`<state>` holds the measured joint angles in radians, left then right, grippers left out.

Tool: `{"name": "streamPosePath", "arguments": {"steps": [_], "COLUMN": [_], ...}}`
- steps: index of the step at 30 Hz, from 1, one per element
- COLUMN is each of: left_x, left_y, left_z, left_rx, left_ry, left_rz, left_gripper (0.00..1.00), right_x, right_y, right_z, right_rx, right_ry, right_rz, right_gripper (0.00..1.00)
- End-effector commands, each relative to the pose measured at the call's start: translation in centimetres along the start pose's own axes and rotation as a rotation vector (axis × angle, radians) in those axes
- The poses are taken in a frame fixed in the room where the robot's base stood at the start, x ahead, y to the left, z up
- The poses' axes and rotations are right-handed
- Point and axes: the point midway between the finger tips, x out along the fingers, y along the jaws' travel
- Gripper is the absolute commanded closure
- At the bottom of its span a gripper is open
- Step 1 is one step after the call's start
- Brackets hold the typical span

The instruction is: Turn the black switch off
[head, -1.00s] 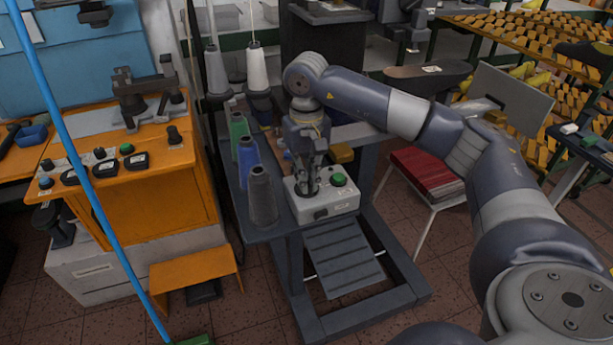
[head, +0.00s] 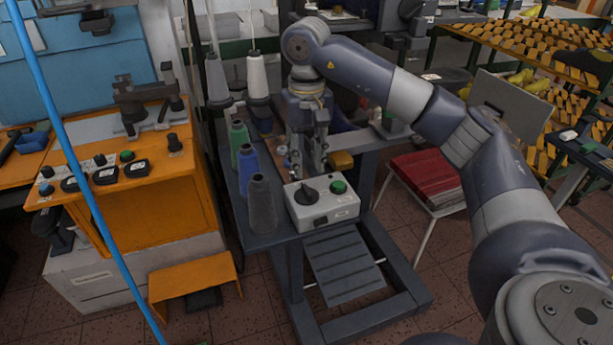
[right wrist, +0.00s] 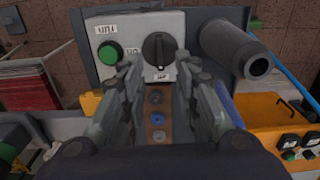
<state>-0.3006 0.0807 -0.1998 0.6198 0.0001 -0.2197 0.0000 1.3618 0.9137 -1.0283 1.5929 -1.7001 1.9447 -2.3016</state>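The black switch (head: 306,194) is a round knob on top of a light grey control box (head: 327,208), beside a green button (head: 338,187). In the right wrist view, the switch (right wrist: 159,49) has its raised grip roughly upright in the picture, with small labels around it that I cannot read surely. My right gripper (head: 306,166) is just behind the box in the head view. Its fingers (right wrist: 160,80) are spread and empty, with the switch beyond the gap between their tips, apart from them. My left gripper is not in view.
Thread cones, green, blue and dark grey (head: 262,204), stand on the dark table left of the box. A yellow block (head: 341,161) lies behind the box.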

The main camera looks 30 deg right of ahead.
Motion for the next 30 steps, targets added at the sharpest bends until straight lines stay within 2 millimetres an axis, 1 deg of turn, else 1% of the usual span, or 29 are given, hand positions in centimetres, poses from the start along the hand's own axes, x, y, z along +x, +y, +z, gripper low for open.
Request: {"name": "streamPosePath", "arguments": {"steps": [1,3,9,15,30], "left_x": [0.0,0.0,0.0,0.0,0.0], "left_y": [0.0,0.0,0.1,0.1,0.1], "left_z": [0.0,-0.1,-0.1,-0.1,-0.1], "left_rx": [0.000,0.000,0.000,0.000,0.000], "left_ry": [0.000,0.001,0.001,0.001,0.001], "left_rz": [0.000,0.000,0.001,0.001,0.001], "left_gripper": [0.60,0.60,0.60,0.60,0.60], "right_x": [-1.3,-2.7,-4.5,-5.0,-4.9], "right_y": [-0.1,-0.1,0.0,0.0,0.0], "right_z": [-0.1,-0.1,-0.1,0.0,0.0], "right_rx": [0.000,0.000,0.001,0.001,0.001], "right_ry": [0.004,0.003,0.002,0.000,0.000], "right_rz": [-0.001,-0.002,0.000,0.000,0.000], "right_gripper": [0.71,0.71,0.71,0.71,0.71]}}
